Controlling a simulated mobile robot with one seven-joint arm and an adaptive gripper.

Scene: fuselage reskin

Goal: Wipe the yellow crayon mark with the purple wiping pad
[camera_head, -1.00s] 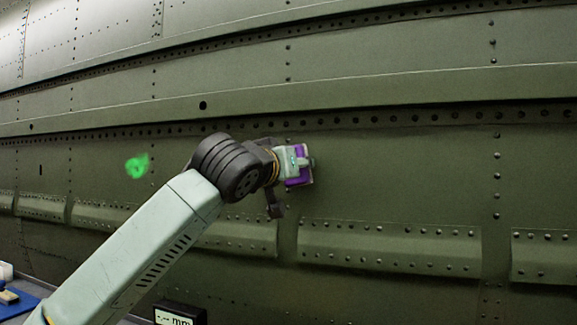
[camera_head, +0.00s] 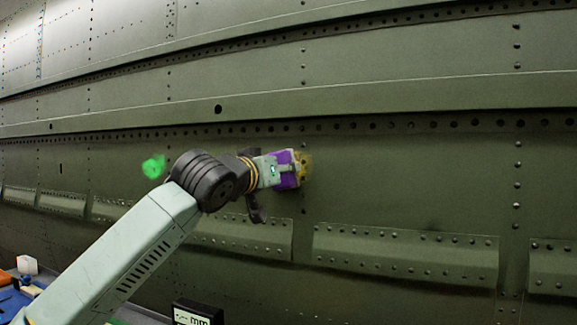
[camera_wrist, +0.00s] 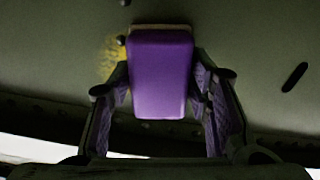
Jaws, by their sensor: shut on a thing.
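The purple wiping pad (camera_head: 287,169) is held in my gripper (camera_head: 281,170) in the head view, close to the green fuselage panel. In the wrist view the pad (camera_wrist: 160,72) sits between both fingers of my gripper (camera_wrist: 162,95), which is shut on it. The yellow crayon mark (camera_head: 306,166) shows just right of the pad in the head view. In the wrist view the mark (camera_wrist: 112,58) shows at the pad's left edge, and the pad hides part of it. I cannot tell whether the pad touches the panel.
A green mark (camera_head: 154,166) is on the panel left of my arm. The panel (camera_head: 420,190) has rows of rivets and raised strips below. A display reading mm (camera_head: 197,314) and a blue surface (camera_head: 12,305) with small items lie at the bottom left.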

